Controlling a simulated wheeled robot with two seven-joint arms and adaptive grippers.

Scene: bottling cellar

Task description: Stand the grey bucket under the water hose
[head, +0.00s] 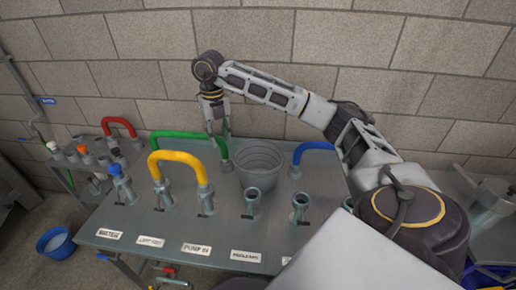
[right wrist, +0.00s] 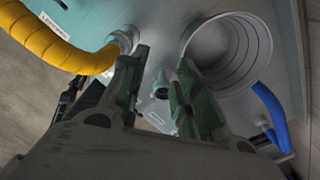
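The grey bucket (head: 258,165) stands upright and empty at the back of the grey metal bench (head: 225,228), between the green hose (head: 185,134) and the blue hose (head: 318,146). In the right wrist view its ringed inside (right wrist: 228,55) shows at the upper right. My right gripper (head: 217,130) points down just left of the bucket, near its rim. Its fingers (right wrist: 160,65) are apart with a gap between them; the right-hand finger overlaps the bucket's rim in the picture, and contact is unclear. Which hose is the water hose I cannot tell; labels are blurred. My left gripper is out of view.
A yellow hose (head: 180,158) arches between two fittings left of the bucket. Open upright fittings (head: 252,202) stand in front of it. A red hose (head: 119,122) is on a side stand. A blue tub (head: 57,243) is on the floor. A block wall rises behind.

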